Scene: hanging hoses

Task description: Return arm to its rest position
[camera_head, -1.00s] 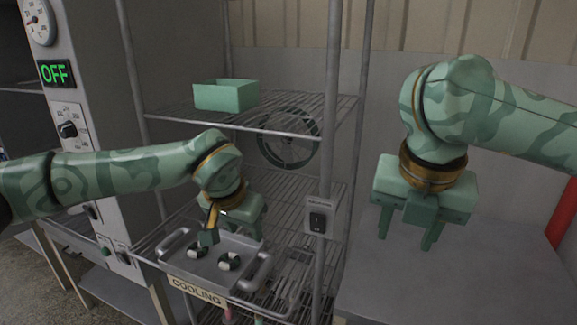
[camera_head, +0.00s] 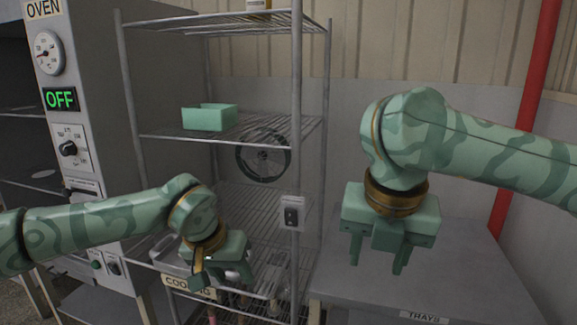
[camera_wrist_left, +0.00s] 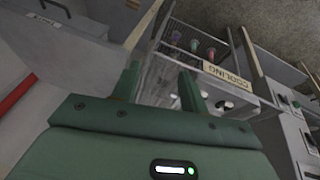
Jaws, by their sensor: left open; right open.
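My left arm (camera_head: 100,225) comes in from the left in the head view, a green patterned arm with brass rings. Its gripper (camera_head: 222,278) hangs over the front of the lower rack shelf, by the "COOLING" sign (camera_head: 180,283), and hides most of the metal tray (camera_head: 166,252). In the left wrist view, my left gripper's fingers (camera_wrist_left: 160,78) are apart, with nothing between them. My right gripper (camera_head: 378,264) points down, open and empty, above the grey table at the right.
The wire rack (camera_head: 296,120) holds a green bin (camera_head: 209,118) on its middle shelf. A switch box (camera_head: 291,213) sits on the front post. The oven (camera_head: 105,130) reads OFF at the left. The grey table (camera_head: 450,265) marked "TRAYS" looks clear. A red pipe (camera_head: 525,120) stands at right.

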